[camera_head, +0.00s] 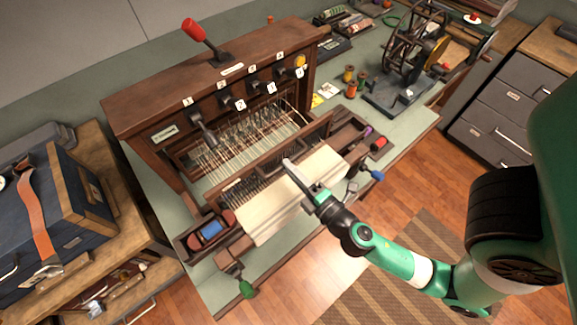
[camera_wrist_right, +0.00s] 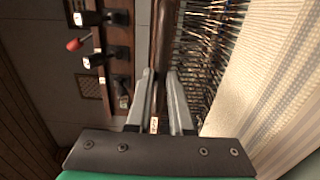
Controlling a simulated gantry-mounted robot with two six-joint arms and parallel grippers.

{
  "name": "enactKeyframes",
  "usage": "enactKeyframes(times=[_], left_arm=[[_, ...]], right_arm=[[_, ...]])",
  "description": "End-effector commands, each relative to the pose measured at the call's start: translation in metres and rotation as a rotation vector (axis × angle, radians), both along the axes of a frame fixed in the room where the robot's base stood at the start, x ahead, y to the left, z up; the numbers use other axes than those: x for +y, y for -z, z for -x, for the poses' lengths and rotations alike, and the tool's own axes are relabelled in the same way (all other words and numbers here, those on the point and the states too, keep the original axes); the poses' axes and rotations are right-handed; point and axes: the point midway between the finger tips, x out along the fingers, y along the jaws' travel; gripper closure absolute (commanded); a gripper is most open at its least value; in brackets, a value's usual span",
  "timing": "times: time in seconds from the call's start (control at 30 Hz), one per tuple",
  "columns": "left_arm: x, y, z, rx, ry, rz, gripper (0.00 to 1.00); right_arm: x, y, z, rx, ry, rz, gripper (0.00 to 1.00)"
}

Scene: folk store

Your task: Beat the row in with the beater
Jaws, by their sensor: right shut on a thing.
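The wooden loom (camera_head: 150,100) stands on the green bench. Its beater (camera_head: 308,136) is a dark wooden rail with a comb-like reed, between the warp threads (camera_head: 250,135) and the cream cloth (camera_head: 268,208). My right gripper (camera_head: 288,164) reaches in from the lower right and is at the middle of the beater rail. In the right wrist view my right gripper (camera_wrist_right: 160,76) has its two fingers on either side of the brown beater rail (camera_wrist_right: 165,25), shut on it. The fingers hide part of the rail. My left gripper is not in view.
A tray holds a blue spool (camera_head: 211,230) at the left. A spinning wheel (camera_head: 415,45) stands behind on the right. A blue trunk (camera_head: 75,215) sits at the left.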

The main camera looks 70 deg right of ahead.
Motion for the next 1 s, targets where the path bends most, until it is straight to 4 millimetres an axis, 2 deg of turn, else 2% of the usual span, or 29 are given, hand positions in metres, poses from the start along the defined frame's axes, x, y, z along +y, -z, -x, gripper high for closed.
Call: enactKeyframes(times=[0.17,0.47,1.0], left_arm=[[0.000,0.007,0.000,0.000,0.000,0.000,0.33],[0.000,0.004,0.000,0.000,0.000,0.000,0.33],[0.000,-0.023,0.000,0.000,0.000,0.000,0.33]], right_arm=[[0.006,0.001,0.007,-0.001,-0.005,0.001,1.00],[0.005,-0.001,0.005,-0.001,-0.002,0.001,1.00],[-0.027,-0.002,-0.045,-0.001,-0.002,0.001,1.00]])
